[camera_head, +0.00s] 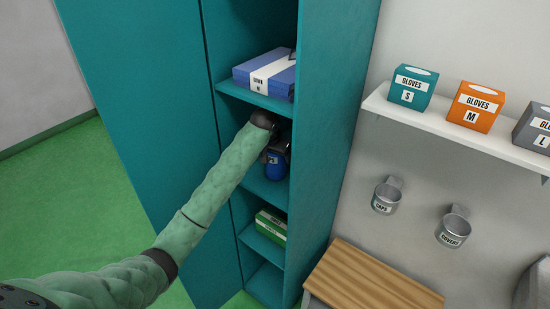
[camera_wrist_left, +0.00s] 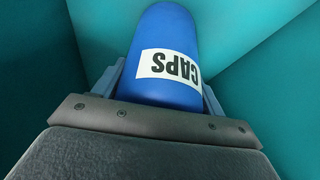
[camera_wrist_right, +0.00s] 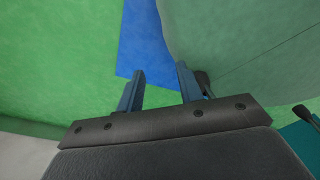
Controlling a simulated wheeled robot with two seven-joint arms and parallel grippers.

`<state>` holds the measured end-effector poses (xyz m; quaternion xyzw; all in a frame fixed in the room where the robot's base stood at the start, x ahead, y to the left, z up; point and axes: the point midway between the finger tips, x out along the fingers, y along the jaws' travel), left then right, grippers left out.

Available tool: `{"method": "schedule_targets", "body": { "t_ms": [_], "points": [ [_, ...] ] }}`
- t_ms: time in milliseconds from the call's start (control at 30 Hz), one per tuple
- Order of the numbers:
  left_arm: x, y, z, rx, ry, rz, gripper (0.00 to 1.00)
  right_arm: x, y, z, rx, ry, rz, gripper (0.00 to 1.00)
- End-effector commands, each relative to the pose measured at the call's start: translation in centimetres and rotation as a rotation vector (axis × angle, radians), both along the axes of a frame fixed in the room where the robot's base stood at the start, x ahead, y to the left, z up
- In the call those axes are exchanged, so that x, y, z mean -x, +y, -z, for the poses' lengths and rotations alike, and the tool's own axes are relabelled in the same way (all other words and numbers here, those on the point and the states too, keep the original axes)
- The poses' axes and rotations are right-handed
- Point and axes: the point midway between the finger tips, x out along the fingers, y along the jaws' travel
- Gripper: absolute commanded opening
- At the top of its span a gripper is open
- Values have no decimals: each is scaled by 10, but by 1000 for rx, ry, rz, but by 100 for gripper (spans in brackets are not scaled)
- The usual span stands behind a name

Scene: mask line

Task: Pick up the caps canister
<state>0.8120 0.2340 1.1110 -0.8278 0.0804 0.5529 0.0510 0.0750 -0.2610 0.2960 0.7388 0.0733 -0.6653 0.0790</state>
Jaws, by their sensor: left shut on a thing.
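The caps canister is a blue cylinder with a white CAPS label. In the head view the canister (camera_head: 277,166) is inside the tall teal cabinet (camera_head: 335,120), on a middle shelf, partly hidden by my left arm and gripper. In the left wrist view the canister (camera_wrist_left: 170,40) stands between the two fingers, its label facing the camera. My left gripper (camera_head: 278,146) is shut on it; its fingers (camera_wrist_left: 162,85) show on both sides. I cannot tell whether the canister touches the shelf. My right gripper (camera_wrist_right: 160,88) is open and empty, seen only in its wrist view.
A blue-and-white box (camera_head: 262,76) lies on the shelf above and a green box (camera_head: 270,227) on a shelf below. At right are a wall shelf (camera_head: 450,127) with glove boxes, a CAPS cup holder (camera_head: 385,198), a COVERS cup holder (camera_head: 453,230) and a wooden bench (camera_head: 370,280).

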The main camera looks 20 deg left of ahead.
Motion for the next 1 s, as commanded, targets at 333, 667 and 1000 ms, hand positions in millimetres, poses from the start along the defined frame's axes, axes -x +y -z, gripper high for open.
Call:
{"method": "schedule_targets", "body": {
  "t_ms": [333,667,1000],
  "points": [
    [7,2,-10,-1,-1,2,45,0,-1,24,0,0,0,36],
    [67,14,-10,0,-2,2,44,-38,7,41,-5,-21,1,36],
    [135,28,-10,-1,-2,1,44,-119,23,36,-14,-67,1,36]
  ]
}}
